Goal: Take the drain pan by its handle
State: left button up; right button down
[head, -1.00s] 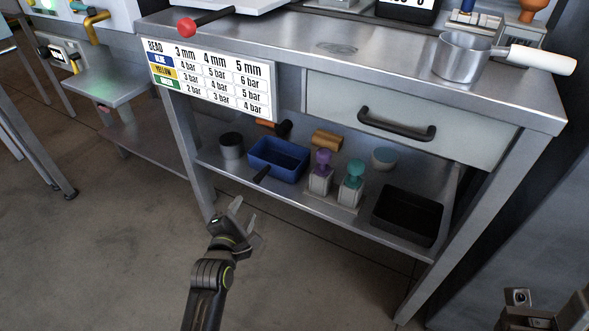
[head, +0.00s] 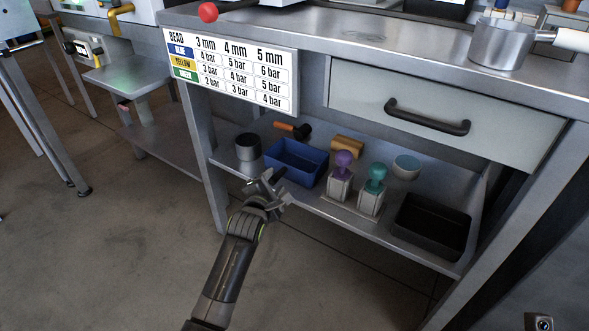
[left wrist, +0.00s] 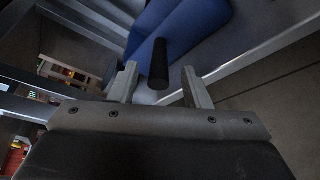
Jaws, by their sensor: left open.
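The drain pan is a blue rectangular pan (head: 297,163) on the lower shelf, near its left end. Its dark handle (left wrist: 159,62) points out toward the front. In the left wrist view the blue pan (left wrist: 205,15) is at the top. My left gripper (head: 266,184) is open and empty, just in front of the pan at the handle. In the left wrist view the handle appears between the two fingertips (left wrist: 160,75), with a gap on each side. In the head view the gripper partly hides the handle. My right gripper is not seen.
A grey cup (head: 249,153) stands left of the pan on the shelf (head: 400,240). Purple (head: 343,160) and teal (head: 376,175) knobbed stamps, a light blue bowl (head: 406,167) and a black bin (head: 432,225) stand to the right. The bench leg (head: 204,160) is left of my gripper.

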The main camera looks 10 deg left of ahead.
aim_at(289, 169)
pick_arm(q)
jog(key=shift+b+x, duration=0.9)
jog(key=shift+x, duration=1)
jog(key=shift+r, duration=0.1)
jog(key=shift+d, duration=0.1)
grip_shut()
